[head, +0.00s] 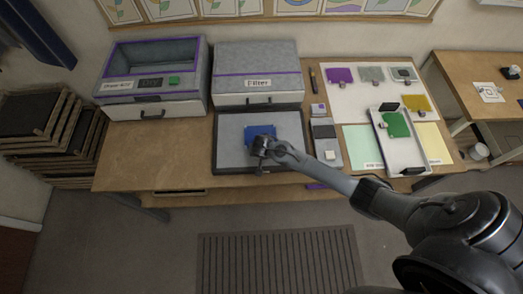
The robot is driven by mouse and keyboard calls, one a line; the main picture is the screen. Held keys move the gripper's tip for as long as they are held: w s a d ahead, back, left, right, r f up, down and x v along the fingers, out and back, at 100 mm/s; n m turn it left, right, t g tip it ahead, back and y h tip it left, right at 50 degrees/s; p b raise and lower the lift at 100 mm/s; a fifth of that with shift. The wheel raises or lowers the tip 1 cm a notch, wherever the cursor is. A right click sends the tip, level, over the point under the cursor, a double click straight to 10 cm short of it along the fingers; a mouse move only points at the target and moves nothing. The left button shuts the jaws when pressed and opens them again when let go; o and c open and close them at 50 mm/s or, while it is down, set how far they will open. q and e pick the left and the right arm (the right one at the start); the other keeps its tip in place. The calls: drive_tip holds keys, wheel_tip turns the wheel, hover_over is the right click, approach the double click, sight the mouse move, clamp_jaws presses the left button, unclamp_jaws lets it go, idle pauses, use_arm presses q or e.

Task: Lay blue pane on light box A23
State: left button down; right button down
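The blue pane (260,131) shows at the middle of a flat light-grey panel in a dark frame (230,156), which looks like the light box. No A23 label can be read on it. My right gripper (262,147) is over the panel at the pane's near edge and covers part of the pane. The fingers are too small and hidden to tell whether they grip it. I cannot tell whether the pane touches the panel or is just above it. My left gripper is not in view.
A grey box labelled Filter (257,62) and a purple-edged machine (152,72) stand behind. To the right are a grey device (325,135), a white tray (408,155) with a green pane (396,124), and purple (340,75) and yellow panes (416,103). The table's left front (150,155) is clear.

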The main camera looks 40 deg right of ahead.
drive_tip(key=shift+f, duration=0.15)
drive_tip(key=c, duration=0.8)
unclamp_jaws()
drive_tip(key=w+d+p+v, duration=0.1)
drive_tip(key=p+v, duration=0.4)
drive_tip(key=v, duration=0.4)
drive_tip(key=w+d+r+p+v, duration=0.1)
drive_tip(key=p+v, duration=0.4)
drive_tip(key=v, duration=0.5)
drive_tip(key=shift+w+r, duration=0.2)
drive_tip(key=shift+w, duration=0.05)
